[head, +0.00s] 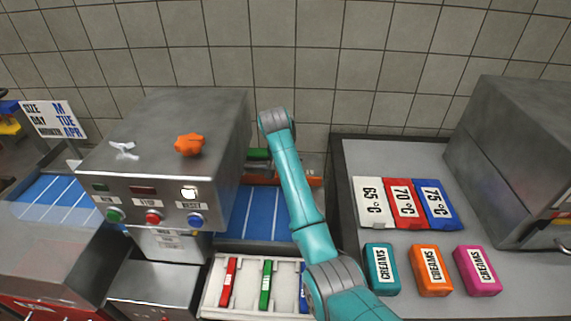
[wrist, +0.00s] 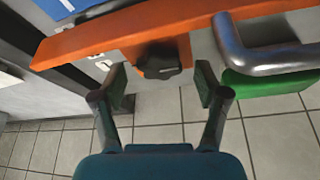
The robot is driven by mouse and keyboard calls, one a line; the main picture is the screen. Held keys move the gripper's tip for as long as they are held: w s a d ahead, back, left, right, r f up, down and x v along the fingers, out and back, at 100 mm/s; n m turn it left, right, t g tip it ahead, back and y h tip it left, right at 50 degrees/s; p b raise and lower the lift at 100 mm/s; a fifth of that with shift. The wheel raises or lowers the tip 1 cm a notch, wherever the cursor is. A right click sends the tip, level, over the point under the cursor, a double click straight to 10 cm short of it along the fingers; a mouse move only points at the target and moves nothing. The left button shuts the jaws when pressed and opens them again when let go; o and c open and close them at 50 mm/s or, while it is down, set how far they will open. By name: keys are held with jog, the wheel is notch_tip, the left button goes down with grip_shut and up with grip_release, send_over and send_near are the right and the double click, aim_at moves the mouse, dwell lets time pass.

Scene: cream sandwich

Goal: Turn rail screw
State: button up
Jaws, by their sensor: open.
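In the wrist view, a black screw knob (wrist: 158,62) sits on an orange rail (wrist: 90,42). My gripper (wrist: 162,88) is open, its two fingers spread on either side below the knob. The knob lies just beyond the fingertips, between them in the picture, and nothing is held. Whether a finger touches it I cannot tell. In the head view, a bit of the orange rail (head: 315,181) shows beside my teal arm; the knob and gripper are hidden there.
A grey metal handle (wrist: 265,55) and a green block (wrist: 265,82) are close to the right finger. In the head view, a steel machine (head: 225,110) with an orange star knob (head: 189,145) stands left of my arm, above a blue conveyor (head: 262,215). A tiled wall is behind.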

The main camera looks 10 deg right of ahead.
jog(key=c, duration=1.2)
jog(key=shift+o, duration=0.2)
jog(key=shift+n, duration=0.4)
jog(key=n, duration=0.1)
jog(key=n+y, duration=0.1)
jog(key=n, duration=0.1)
jog(key=n+t+y, duration=0.1)
jog(key=n, duration=0.1)
jog(key=shift+d, duration=0.25)
jog(key=n+y, duration=0.1)
jog(key=n, duration=0.3)
jog(key=n+y, duration=0.1)
jog(key=n, duration=0.1)
jog(key=shift+d+n+g+y, duration=0.25)
jog(key=shift+n+g+y, duration=0.05)
jog(key=shift+n, duration=0.1)
jog(key=n+g+y, duration=0.1)
jog(key=n, duration=0.5)
jog(key=shift+w+d+g+y, duration=0.1)
jog(key=shift+w+g+y, duration=0.1)
jog(key=shift+g+y, duration=0.2)
jog(key=n+g, duration=0.1)
jog(key=n, duration=0.2)
jog(key=n+g, duration=0.1)
jog(key=n, duration=0.2)
jog(key=shift+w+y, duration=0.15)
jog(key=shift+y, duration=0.15)
jog(key=shift+n, duration=0.3)
